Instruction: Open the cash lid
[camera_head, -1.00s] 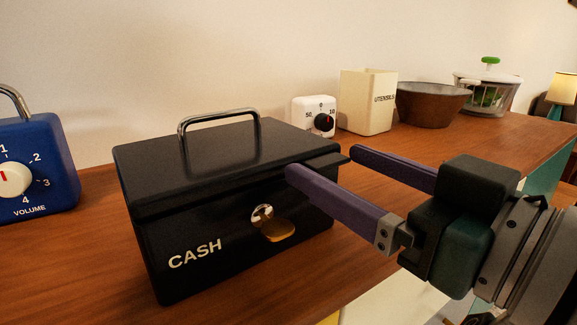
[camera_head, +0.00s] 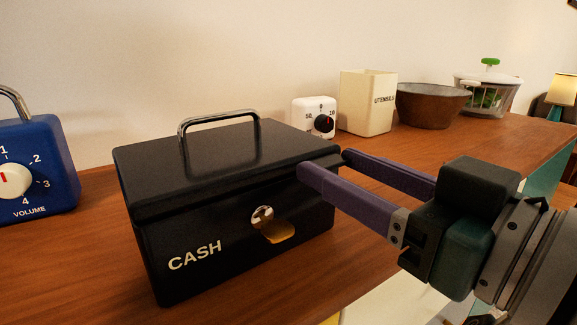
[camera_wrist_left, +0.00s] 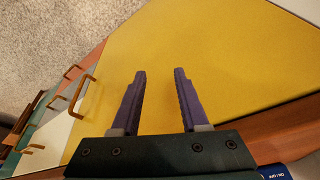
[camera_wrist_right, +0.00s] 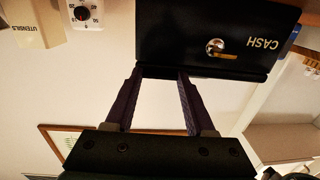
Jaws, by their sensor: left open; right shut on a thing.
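The black cash box (camera_head: 240,235) stands on the wooden counter, its lid (camera_head: 225,155) down. The lid has a chrome handle (camera_head: 220,121). A round silver lock with a brass flap (camera_head: 277,232) is on the front beside the word CASH. The box also shows upside down in the right wrist view (camera_wrist_right: 180,40). My right gripper (camera_head: 326,165) is shut on the lid's projecting edge at the box's right end. Most of that edge is hidden between its fingers. My left gripper (camera_wrist_left: 160,71) is open and empty over a yellow surface (camera_wrist_left: 230,70).
A blue volume box (camera_head: 50,170) stands left of the cash box. A white timer (camera_head: 313,108), a cream utensils holder (camera_head: 365,105), a brown bowl (camera_head: 432,108) and a salad spinner (camera_head: 490,95) stand behind, to the right. Bare counter (camera_head: 85,265) lies at the front left.

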